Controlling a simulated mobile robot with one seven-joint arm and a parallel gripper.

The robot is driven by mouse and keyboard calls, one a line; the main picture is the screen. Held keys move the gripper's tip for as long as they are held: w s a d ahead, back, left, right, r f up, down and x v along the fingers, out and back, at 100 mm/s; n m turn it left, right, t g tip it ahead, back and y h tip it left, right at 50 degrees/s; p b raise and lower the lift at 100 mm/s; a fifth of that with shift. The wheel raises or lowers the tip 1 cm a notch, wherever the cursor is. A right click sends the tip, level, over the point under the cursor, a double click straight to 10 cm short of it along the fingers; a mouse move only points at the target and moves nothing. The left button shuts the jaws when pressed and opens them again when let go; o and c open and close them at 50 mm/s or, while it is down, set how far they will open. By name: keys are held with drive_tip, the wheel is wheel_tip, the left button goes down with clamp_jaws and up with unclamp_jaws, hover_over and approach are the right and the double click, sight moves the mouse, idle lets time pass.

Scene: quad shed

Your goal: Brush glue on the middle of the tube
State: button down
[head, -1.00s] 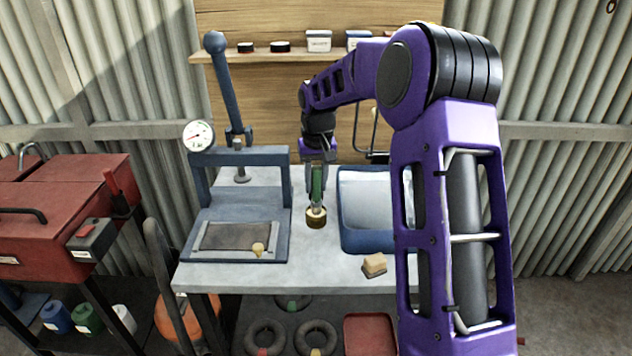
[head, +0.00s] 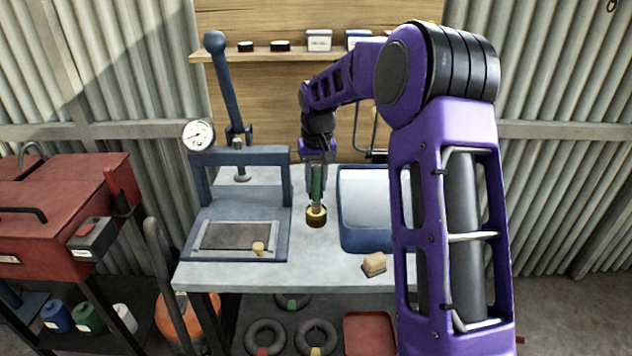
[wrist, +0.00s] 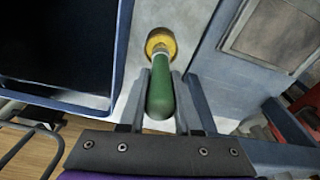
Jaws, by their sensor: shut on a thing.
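My gripper (wrist: 162,85) is shut on the green handle of a brush (head: 316,183), which points down. The handle also shows between the fingers in the wrist view (wrist: 160,98). The brush's lower end is at the mouth of a small gold-rimmed glue pot (head: 316,219), seen as a yellow ring in the wrist view (wrist: 160,38). The bristles are hidden. Left of the pot, a flat dark piece (head: 237,236) lies on the press base; I cannot tell whether it is the tube. Several dark ring-shaped tubes (head: 265,337) lie under the bench.
The blue-grey press (head: 240,157) with an upright lever stands left of the pot. A blue basin (head: 372,243) is close on the right. A tan block (head: 374,264) lies at the bench's front. A small yellowish object (head: 258,248) sits by the dark piece.

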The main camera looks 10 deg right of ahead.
idle(0.3)
drive_tip(key=shift+r+p, duration=2.4)
drive_tip(key=shift+r, duration=1.1)
